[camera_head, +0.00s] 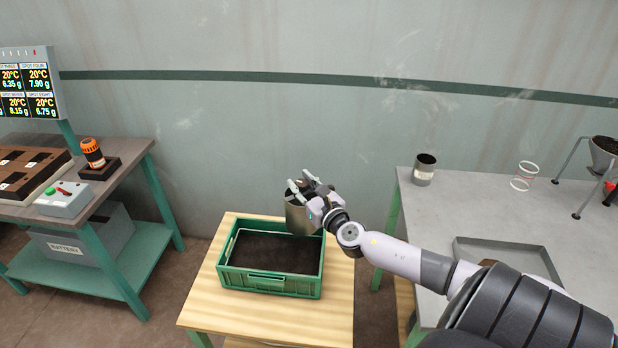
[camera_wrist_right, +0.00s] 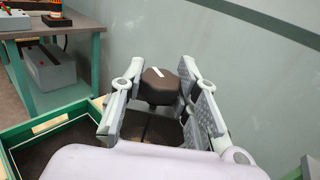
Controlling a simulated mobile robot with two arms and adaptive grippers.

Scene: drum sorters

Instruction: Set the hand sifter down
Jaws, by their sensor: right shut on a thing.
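My right gripper (camera_head: 302,184) is shut on the hand sifter, a grey metal cylinder (camera_head: 299,218). The sifter is at the back right corner of the green crate (camera_head: 270,284), overlapping its rim in the head view. I cannot tell whether it touches the crate or hangs above it. In the right wrist view a dark brown knob-like part with a white mark (camera_wrist_right: 158,88) shows between the two fingers (camera_wrist_right: 160,76). Part of the sifter is hidden by the gripper. My left gripper is not in view.
The crate holds dark soil and stands on a wooden table (camera_head: 338,310) with bare wood in front. The right grey table carries a dark-filled can (camera_head: 424,172), a clear ring-shaped vessel (camera_head: 524,176), a legged funnel (camera_head: 604,152) and a shallow tray (camera_head: 510,246). A workbench (camera_head: 120,150) stands left.

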